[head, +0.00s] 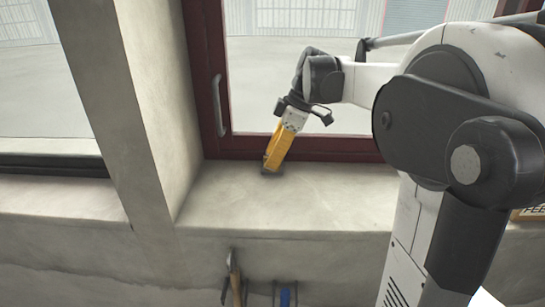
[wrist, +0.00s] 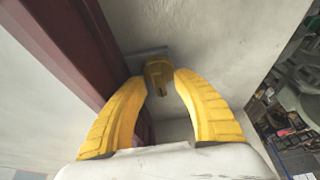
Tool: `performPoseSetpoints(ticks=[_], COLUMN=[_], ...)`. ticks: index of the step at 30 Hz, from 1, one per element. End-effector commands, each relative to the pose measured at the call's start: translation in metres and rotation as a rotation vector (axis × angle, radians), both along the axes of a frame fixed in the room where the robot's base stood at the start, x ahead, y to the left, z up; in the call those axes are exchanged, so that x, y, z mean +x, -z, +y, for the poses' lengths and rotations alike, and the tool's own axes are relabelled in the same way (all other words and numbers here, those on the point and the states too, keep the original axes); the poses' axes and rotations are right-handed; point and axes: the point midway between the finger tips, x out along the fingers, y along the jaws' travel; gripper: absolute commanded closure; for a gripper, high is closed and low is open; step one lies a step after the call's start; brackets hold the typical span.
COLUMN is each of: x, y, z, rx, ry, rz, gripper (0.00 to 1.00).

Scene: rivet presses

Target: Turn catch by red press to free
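The catch (wrist: 157,72) is a small yellow-brown knob with a dark slot, on a grey plate (wrist: 146,54) in the wrist view. In the head view my gripper (head: 269,167) points down at the sill by the window, over a small dark plate (head: 272,174). The fingers hide the catch there. I see no press that I can clearly make out as red.
The pale sill (head: 310,205) is otherwise clear. A hammer (head: 234,275) and a blue-handled tool (head: 285,297) hang below. Clutter (wrist: 290,125) shows at the wrist view's right.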

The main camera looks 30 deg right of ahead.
Motion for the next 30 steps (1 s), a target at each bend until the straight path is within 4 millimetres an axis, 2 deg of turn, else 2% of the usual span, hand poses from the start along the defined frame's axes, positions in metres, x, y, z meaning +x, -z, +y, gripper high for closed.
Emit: performPoseSetpoints(ticks=[8, 21, 25, 30], x=[-0.002, -0.021, -0.023, -0.025], y=[-0.008, -0.091, -0.105, -0.111], z=[-0.003, -0.032, -0.037, -0.039], rx=[0.000, 0.000, -0.001, 0.000], ry=[0.001, 0.002, 0.000, 0.000], rz=[0.000, 0.000, -0.001, 0.000], gripper=[0.65, 0.65, 0.65, 0.65])
